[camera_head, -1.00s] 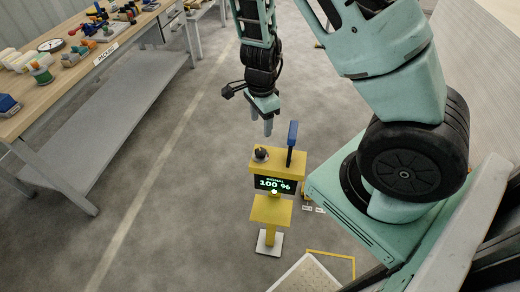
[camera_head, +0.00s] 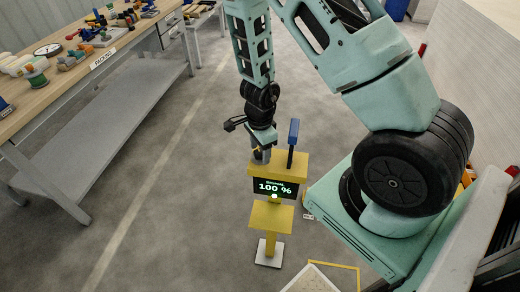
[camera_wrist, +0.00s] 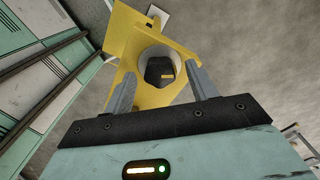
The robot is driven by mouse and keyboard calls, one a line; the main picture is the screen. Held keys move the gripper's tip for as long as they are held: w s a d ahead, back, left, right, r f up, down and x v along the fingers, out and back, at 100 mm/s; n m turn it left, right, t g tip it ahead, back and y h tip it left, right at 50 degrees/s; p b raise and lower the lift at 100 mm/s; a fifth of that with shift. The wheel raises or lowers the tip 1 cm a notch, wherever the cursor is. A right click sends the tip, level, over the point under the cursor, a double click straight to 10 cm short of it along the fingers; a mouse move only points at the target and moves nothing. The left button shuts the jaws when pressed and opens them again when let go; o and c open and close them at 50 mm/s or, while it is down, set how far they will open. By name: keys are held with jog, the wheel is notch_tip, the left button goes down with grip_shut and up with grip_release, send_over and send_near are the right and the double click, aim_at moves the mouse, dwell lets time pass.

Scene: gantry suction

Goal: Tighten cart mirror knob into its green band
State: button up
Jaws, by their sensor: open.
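My gripper (camera_head: 262,157) points down at the top left of the stand and hides the knob there. In the wrist view, the dark round knob (camera_wrist: 160,68) with a small yellow mark sits in a grey ring on the yellow top. The open fingers (camera_wrist: 160,76) appear on either side of it; contact cannot be told. I cannot make out a green band or a mirror.
A blue-handled lever (camera_head: 293,132) stands upright on the stand, close right of my gripper. A workbench (camera_head: 75,62) with small parts is at the left. Grey floor (camera_head: 165,215) lies clear between bench and stand. A yellow floor marking (camera_head: 340,266) is at lower right.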

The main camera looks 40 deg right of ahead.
jog(key=c, duration=1)
jog(key=m, duration=0.4)
jog(key=shift+m+p, duration=0.35)
jog(key=shift+m, duration=2.05)
jog(key=o, duration=1)
